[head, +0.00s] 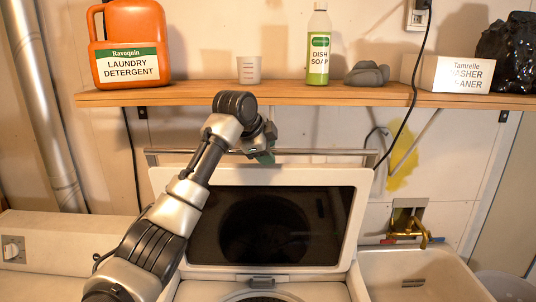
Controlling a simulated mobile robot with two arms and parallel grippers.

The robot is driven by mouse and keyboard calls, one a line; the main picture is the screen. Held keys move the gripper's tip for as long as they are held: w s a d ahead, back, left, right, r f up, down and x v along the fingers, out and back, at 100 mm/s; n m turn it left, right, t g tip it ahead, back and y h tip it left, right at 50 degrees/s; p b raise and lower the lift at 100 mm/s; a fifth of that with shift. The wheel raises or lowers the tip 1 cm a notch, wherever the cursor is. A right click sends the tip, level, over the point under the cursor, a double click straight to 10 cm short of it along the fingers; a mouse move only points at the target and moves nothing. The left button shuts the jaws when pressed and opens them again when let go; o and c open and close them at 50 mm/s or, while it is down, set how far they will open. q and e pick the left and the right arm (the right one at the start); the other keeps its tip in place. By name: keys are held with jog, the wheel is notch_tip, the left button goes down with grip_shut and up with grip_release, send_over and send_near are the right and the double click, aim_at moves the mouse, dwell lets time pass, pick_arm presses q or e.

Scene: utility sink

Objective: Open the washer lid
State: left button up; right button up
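The washer lid (178,238) stands raised, with a white frame and a dark glass panel, tilted back toward the wall. The washer (190,292) shows below it at the bottom edge, with part of its round opening in view. My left arm comes in from the lower left and passes in front of the lid's left side. My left gripper (264,155) is at the lid's top edge, near its middle. Its fingers are small and partly hidden by the wrist, so I cannot tell whether they are open or touch the lid. My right gripper is not in view.
A wooden shelf (300,94) above holds a laundry detergent jug (128,45), a cup (249,69), dish soap (318,45), a grey cloth-like lump (367,74) and a white box (455,74). A metal rail (330,152) runs behind the lid. A sink (420,278) with a brass faucet (415,228) stands right.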

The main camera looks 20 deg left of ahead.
pick_arm(q)
jog(key=b+v, duration=0.4)
jog(key=v, duration=0.5)
jog(key=shift+s+r, duration=0.15)
jog(key=shift+r, duration=0.1)
jog(key=shift+a, duration=0.15)
